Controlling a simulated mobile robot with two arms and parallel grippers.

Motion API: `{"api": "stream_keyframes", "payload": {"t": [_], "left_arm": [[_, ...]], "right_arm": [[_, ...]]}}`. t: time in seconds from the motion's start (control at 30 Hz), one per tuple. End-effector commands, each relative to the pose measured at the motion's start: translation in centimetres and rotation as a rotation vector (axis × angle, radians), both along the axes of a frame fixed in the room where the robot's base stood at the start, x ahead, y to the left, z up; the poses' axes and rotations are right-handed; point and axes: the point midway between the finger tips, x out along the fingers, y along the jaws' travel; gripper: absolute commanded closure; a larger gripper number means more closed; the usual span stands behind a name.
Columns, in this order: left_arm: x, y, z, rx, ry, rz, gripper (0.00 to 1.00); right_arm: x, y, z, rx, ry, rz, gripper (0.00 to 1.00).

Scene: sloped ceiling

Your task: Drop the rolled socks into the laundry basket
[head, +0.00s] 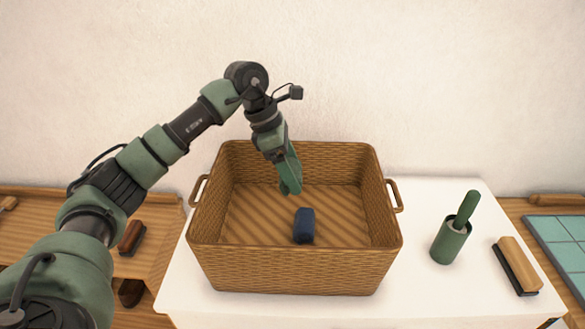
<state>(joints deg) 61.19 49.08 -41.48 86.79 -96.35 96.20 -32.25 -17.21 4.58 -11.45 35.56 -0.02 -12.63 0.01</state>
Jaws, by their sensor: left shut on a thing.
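The wicker laundry basket (295,270) stands on the white table with its open top facing up. The rolled socks (304,226), a small dark blue roll, show inside the basket's outline, against its floor and just below my left fingertips. My left gripper (291,188) reaches down over the basket from the back, with its green fingers close together and pointing down. I cannot tell the socks' height above the basket floor. My right gripper is not in view.
The white table (440,295) also bears a green holder (448,243) with a green handle in it and a wooden brush (517,263), both right of the basket. Another brush (132,238) lies on the wooden surface at left. The basket's handles stick out at both sides.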

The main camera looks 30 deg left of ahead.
Motion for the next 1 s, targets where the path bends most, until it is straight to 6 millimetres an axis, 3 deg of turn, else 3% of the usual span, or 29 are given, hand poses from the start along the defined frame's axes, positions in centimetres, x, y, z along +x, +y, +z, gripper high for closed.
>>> {"api": "stream_keyframes", "payload": {"t": [0.07,0.1,0.17,0.47,0.8,1.0], "left_arm": [[0.0,0.0,0.0,0.0,0.0,0.0,0.63],[0.0,0.0,0.0,0.0,0.0,0.0,0.12],[0.0,0.0,0.0,0.0,0.0,0.0,0.0],[0.0,0.2,0.5,0.0,-0.002,0.001,0.0],[-0.7,2.2,5.4,0.0,-0.003,0.002,0.0],[-1.0,2.8,7.0,0.0,0.0,0.001,0.0]], "right_arm": [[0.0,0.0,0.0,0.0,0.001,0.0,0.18],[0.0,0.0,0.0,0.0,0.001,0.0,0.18],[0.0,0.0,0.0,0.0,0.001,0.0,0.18],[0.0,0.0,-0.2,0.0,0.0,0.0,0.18],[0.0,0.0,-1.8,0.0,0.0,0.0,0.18],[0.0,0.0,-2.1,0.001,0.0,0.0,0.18]]}}
